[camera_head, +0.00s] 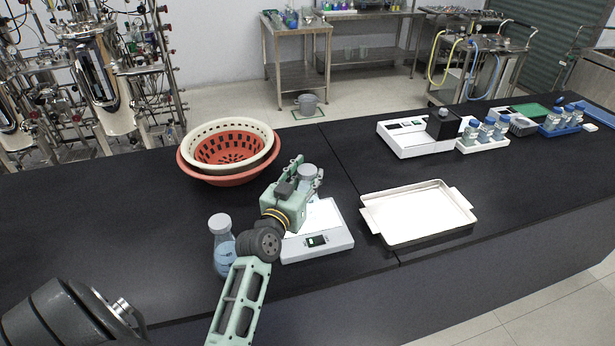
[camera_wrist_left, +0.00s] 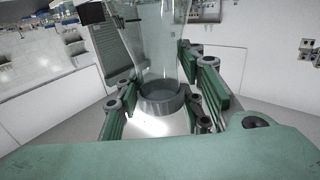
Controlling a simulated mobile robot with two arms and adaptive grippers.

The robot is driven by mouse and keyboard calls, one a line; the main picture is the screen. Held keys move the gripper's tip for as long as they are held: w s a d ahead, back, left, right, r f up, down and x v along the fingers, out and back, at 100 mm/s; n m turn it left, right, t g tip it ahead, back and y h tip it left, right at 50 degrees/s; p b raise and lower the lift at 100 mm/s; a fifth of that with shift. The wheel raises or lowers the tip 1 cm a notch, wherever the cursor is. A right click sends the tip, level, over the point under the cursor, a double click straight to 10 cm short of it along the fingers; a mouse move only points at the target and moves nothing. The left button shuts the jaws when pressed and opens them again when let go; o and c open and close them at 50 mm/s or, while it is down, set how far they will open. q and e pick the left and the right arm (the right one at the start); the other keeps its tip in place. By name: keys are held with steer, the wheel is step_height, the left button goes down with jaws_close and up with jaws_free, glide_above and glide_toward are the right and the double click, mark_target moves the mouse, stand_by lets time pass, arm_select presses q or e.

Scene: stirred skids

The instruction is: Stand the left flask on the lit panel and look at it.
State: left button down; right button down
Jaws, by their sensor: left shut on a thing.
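My left gripper (camera_head: 306,178) is shut on a clear flask with a grey cap (camera_head: 308,171), above or at the back of the lit panel (camera_head: 338,243). The wrist view shows the flask's clear glass (camera_wrist_left: 160,60) between the green fingers of the left gripper (camera_wrist_left: 162,108), with a grey ring below it. The gripper hides the flask's base, so I cannot tell whether it touches the panel. The panel is a white slab with a bright top and a small dark display. A second capped flask (camera_head: 223,257) with pale blue liquid stands left of my arm. My right gripper is out of view.
Nested cream and red baskets (camera_head: 183,170) stand behind on the left. An empty metal tray (camera_head: 420,213) lies right of the panel. A white instrument (camera_head: 405,143) and racks of blue-capped bottles (camera_head: 483,143) stand farther right. The black bench (camera_head: 150,222) is clear at left.

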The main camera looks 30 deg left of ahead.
arm_select(q)
steer(key=shift+s, duration=0.1)
steer(key=c, duration=1.6)
jaws_free()
steer(key=o, duration=0.4)
steer(key=shift+f, duration=0.1)
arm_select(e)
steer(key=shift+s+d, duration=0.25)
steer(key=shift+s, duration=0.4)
arm_select(q)
steer(key=shift+s+d+r+b, duration=0.1)
steer(key=shift+s+d+b, duration=0.35)
steer(key=shift+s, duration=1.55)
steer(key=shift+s+d+r+b, duration=0.1)
steer(key=shift+s+d+b, duration=0.35)
steer(key=shift+s, duration=1.5)
steer(key=shift+s+d+b, duration=0.15)
steer(key=shift+s+b, duration=0.5)
steer(key=shift+s, duration=1.35)
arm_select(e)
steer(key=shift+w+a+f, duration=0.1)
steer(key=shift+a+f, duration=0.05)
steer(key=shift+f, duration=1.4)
